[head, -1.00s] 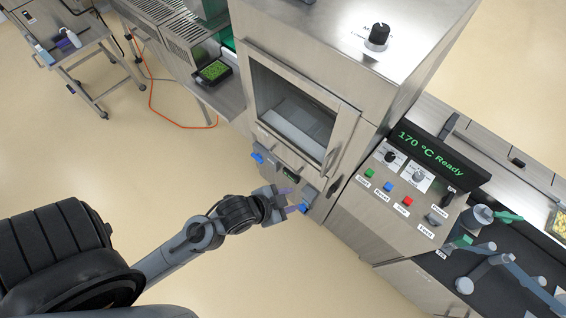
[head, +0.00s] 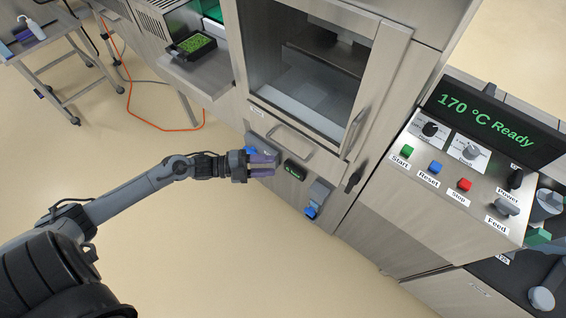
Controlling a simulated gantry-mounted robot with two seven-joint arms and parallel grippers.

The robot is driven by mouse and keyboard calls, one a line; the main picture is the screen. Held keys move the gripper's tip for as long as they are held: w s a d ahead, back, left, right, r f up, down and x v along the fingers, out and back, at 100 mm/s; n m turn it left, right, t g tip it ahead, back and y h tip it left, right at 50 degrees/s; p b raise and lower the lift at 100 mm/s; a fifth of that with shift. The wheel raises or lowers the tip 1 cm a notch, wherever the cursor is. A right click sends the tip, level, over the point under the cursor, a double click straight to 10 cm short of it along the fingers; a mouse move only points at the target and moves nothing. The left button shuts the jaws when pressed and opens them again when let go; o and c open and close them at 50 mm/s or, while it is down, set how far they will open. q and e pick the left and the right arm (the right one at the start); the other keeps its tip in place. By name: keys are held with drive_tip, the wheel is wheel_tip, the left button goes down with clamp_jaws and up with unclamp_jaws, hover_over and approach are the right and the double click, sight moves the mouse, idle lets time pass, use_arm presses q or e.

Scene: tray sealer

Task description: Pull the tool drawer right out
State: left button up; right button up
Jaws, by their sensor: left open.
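The tool drawer (head: 340,197) appears to be the low steel front under the sealer's window. A bar handle (head: 290,141) runs across above a small dark display (head: 295,169). A grey latch with a blue tab (head: 311,211) sits at the front's right end. Another blue tab (head: 250,150) shows at the left end, partly hidden by my gripper. My left gripper (head: 264,165) is open, with purple fingers pointing right, in front of the left latch. I cannot tell whether it touches the latch. Nothing shows between the fingers. My right gripper is out of view.
A window door (head: 398,62) with a vertical handle is above the drawer. A control panel (head: 455,172) with buttons and knobs stands at right. A black tray of green pieces (head: 193,44) is on a shelf at upper left. The floor in front is clear.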

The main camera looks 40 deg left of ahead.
use_arm(q)
drive_tip(key=m+y+b, duration=0.1)
drive_tip(key=b, duration=0.7)
approach(286, 149)
drive_tip(key=s+d+r, duration=0.1)
drive_tip(key=s+d, duration=0.1)
drive_tip(key=s, duration=0.2)
drive_tip(key=w+a+f+m+b, duration=0.2)
drive_tip(key=w+b, duration=0.2)
drive_tip(key=b, duration=0.4)
drive_tip(key=b+x, duration=0.3)
drive_tip(key=x, duration=0.7)
drive_tip(key=shift+r, duration=0.1)
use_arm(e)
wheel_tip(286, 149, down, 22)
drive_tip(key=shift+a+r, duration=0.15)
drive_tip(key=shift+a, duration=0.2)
use_arm(q)
drive_tip(key=shift+c, duration=0.4)
clamp_jaws()
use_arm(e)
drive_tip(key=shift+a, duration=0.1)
